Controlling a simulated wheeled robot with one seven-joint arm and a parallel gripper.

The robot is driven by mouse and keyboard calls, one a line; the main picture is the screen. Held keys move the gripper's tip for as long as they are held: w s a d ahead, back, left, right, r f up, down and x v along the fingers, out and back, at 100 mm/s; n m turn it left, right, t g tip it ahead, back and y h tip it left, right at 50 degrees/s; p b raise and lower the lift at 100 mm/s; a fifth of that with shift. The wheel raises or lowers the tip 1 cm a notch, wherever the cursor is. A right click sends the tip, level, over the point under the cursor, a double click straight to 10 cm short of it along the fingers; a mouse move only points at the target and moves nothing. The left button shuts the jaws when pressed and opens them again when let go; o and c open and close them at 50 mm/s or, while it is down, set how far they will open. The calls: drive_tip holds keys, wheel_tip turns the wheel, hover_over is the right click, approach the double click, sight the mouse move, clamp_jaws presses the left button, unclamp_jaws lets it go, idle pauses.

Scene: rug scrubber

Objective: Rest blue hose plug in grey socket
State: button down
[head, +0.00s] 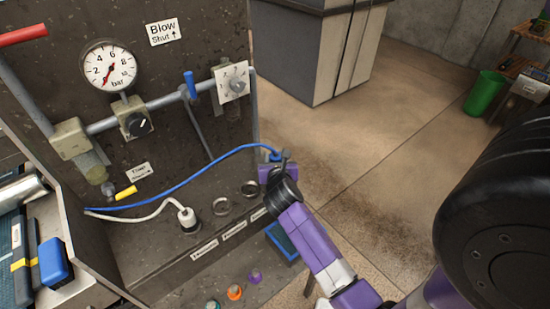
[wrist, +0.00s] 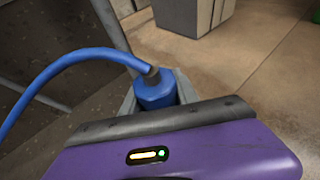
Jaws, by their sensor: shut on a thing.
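The blue hose plug (head: 271,156) is at the end of a blue hose (head: 185,187) that arcs over from the panel's left. My gripper (head: 279,160) is shut on the plug, beyond the right end of the row of sockets. In the wrist view the plug (wrist: 155,92) stands roughly upright between the fingers, the hose bending off to the left. Two empty grey ring sockets, the middle one (head: 222,206) and the right one (head: 250,189), sit on the dark ledge, left of my gripper. Any socket behind my gripper is hidden.
A white plug (head: 187,216) on a white hose fills the left socket. Labels (head: 205,249) line the ledge front, with coloured knobs (head: 234,293) below. A gauge (head: 109,66), pipes and a blue-handled valve (head: 190,84) stand behind.

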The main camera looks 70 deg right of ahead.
drive_tip(key=shift+f+b, duration=0.6)
drive_tip(key=shift+f, duration=0.6)
drive_tip(key=c, duration=0.8)
unclamp_jaws()
drive_tip(key=shift+c, duration=0.2)
drive_tip(key=v, duration=0.7)
drive_tip(key=shift+s+a+r, duration=0.15)
drive_tip(key=shift+a+r, duration=0.05)
drive_tip(key=shift+a, duration=0.1)
